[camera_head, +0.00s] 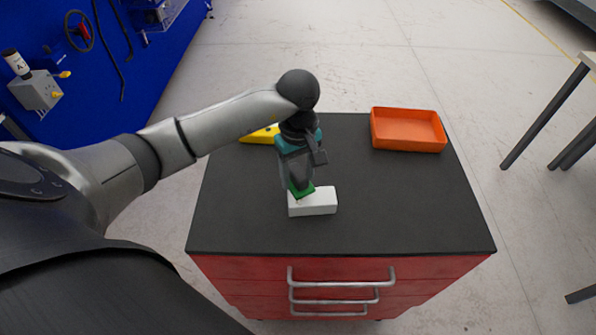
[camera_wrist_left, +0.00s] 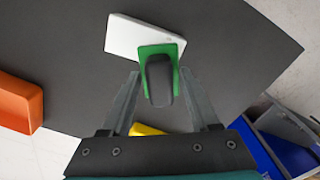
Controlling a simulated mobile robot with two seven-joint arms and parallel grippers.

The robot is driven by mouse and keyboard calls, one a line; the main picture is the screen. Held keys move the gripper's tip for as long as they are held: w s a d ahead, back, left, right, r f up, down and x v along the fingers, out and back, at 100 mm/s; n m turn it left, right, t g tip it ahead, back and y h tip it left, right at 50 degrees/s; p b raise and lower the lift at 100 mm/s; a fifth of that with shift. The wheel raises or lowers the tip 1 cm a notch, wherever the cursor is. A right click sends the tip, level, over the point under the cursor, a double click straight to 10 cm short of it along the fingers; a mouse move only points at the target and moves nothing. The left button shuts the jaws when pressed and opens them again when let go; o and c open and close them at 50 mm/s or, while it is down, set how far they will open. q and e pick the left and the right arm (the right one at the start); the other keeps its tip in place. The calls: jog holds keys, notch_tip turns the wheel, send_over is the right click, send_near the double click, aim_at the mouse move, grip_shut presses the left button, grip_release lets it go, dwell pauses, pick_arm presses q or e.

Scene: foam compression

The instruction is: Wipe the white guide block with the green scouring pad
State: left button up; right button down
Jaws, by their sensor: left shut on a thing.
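The white guide block (camera_head: 320,204) lies on the dark top of the red drawer cabinet, near the middle. It also shows at the top of the left wrist view (camera_wrist_left: 125,36). The green scouring pad (camera_head: 305,191) is at the block's upper left part. In the left wrist view the pad (camera_wrist_left: 146,52) overlaps the block's face, with a dark grip on its back. My left gripper (camera_head: 297,182) points down and is shut on the pad by this grip. Whether the pad touches the block is hard to tell. My right gripper is not in view.
An orange tray (camera_head: 408,145) stands at the back right of the cabinet top (camera_head: 420,205). A yellow object (camera_head: 258,136) lies at the back left, partly hidden by my arm. The front and right of the top are clear.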

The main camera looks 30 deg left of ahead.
aim_at(300, 196)
pick_arm(q)
jog(key=shift+f+b, duration=1.05)
jog(key=shift+f, duration=0.05)
dwell(0.3)
jog(key=shift+s+d+r+p, duration=0.15)
jog(key=shift+s+d+p, duration=0.35)
jog(key=shift+s, duration=0.2)
jog(key=shift+s+d, duration=0.6)
jog(key=shift+s, duration=0.2)
jog(key=shift+s+d, duration=0.1)
jog(key=shift+f+b, duration=0.25)
jog(key=shift+b, duration=0.05)
jog(key=shift+w+a+f+b, duration=0.2)
jog(key=shift+w+a+b, duration=0.7)
jog(key=shift+w+b, duration=0.25)
jog(key=shift+w+a, duration=0.3)
jog(key=shift+c, duration=0.6)
